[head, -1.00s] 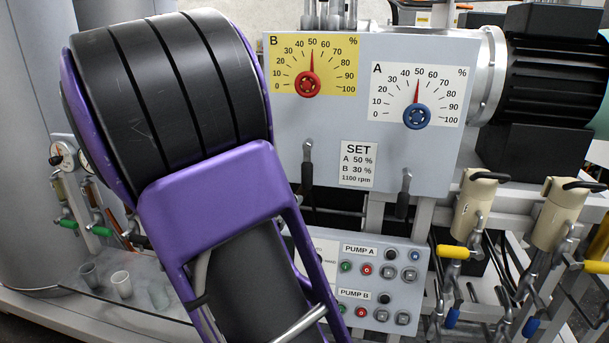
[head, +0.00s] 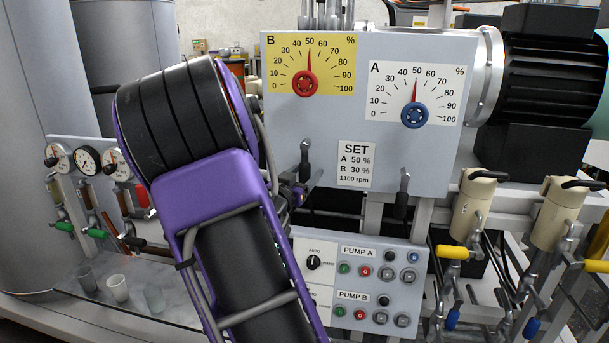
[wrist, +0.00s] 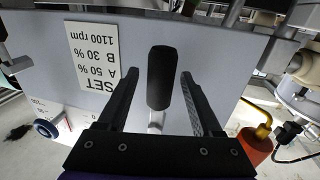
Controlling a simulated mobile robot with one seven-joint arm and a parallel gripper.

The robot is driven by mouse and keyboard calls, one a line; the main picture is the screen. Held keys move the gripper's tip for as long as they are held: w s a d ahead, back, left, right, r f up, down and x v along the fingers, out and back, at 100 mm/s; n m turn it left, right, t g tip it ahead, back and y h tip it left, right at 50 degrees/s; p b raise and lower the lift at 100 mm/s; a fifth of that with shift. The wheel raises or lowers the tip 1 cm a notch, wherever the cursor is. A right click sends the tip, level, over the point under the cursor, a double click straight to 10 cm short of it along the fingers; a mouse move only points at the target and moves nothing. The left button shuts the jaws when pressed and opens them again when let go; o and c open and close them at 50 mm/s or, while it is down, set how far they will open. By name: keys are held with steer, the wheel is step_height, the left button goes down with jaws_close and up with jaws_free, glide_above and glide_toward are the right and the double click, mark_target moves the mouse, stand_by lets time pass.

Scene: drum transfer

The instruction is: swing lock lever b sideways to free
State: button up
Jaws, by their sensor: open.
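Lock lever b (head: 305,151) is under the yellow B dial (head: 332,61), with a metal shank and a black grip hanging down. In the wrist view, which is upside down, its black grip (wrist: 161,78) stands between my two open fingers, with a gap on each side. My gripper (wrist: 157,85) is open and not closed on anything. In the head view my gripper (head: 297,190) is at lever b, mostly hidden behind my purple arm. The B dial has a red knob and its needle points near 50.
The SET card (head: 356,164) is right of lever b, with the second lever (head: 403,193) beyond it under the A dial (head: 415,80). The pump button panel (head: 370,280) is below. Gauges and green valves (head: 88,163) stand at the left.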

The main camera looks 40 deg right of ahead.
jaws_close()
stand_by(1.4)
